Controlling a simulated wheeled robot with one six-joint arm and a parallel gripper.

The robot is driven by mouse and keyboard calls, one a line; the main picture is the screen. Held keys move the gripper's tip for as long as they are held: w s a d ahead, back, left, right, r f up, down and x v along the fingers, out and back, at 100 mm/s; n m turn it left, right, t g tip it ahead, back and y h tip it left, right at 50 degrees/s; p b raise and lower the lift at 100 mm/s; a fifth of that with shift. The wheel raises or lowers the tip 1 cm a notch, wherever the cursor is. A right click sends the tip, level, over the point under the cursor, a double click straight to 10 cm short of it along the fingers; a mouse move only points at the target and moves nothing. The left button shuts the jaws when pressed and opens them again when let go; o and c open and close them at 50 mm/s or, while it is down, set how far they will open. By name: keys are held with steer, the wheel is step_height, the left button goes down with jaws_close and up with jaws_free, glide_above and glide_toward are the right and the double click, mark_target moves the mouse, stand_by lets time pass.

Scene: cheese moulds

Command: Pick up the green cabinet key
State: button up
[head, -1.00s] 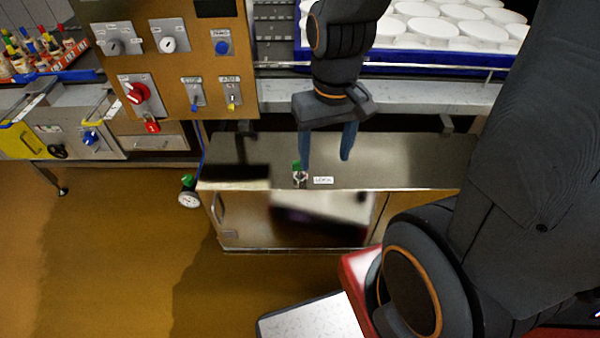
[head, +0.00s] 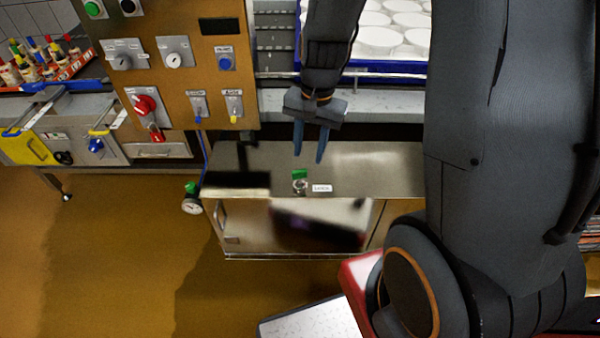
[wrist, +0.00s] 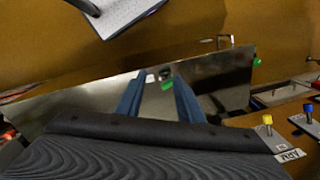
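The green cabinet key (head: 300,174) stands in a round metal lock on top of the steel cabinet (head: 370,160), beside a small white label (head: 321,188). My gripper (head: 308,160) is above the cabinet top, fingers pointing down, just behind the key in the head view. Its two blue fingers are apart with nothing between them. In the wrist view the key (wrist: 166,85) shows beyond the fingertips, roughly between the fingers (wrist: 156,84). The key and fingers look apart.
A control panel (head: 190,85) with knobs and switches stands to the left of my gripper. A blue tray (head: 390,68) of white moulds is behind. A white speckled board (head: 310,320) is in front.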

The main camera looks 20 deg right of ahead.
mark_target(300, 170)
steer(key=w+f+m+p, duration=0.1)
steer(key=w+f+m, duration=0.1)
steer(key=f+m, duration=0.1)
steer(key=w+d+f+m+p, duration=0.1)
steer(key=w+f+m, duration=0.2)
steer(key=m, duration=0.1)
steer(key=w+f+m+p, duration=0.2)
steer(key=f+m, duration=0.1)
steer(key=shift+w+d+f+y, duration=0.25)
steer(key=shift+w+y, duration=0.1)
steer(key=shift+y, duration=0.05)
steer(key=shift+m, duration=0.3)
steer(key=shift+w+a+f+p, duration=0.2)
steer(key=shift+f+p, duration=0.2)
steer(key=shift+f, duration=0.9)
steer(key=shift+w+a+f+p, duration=0.1)
steer(key=shift+a+f+p, duration=0.25)
steer(key=shift+f, duration=1)
steer(key=shift+w+a+f+p, duration=0.1)
steer(key=shift+f+p, duration=0.4)
steer(key=shift+f, duration=0.8)
jaws_close()
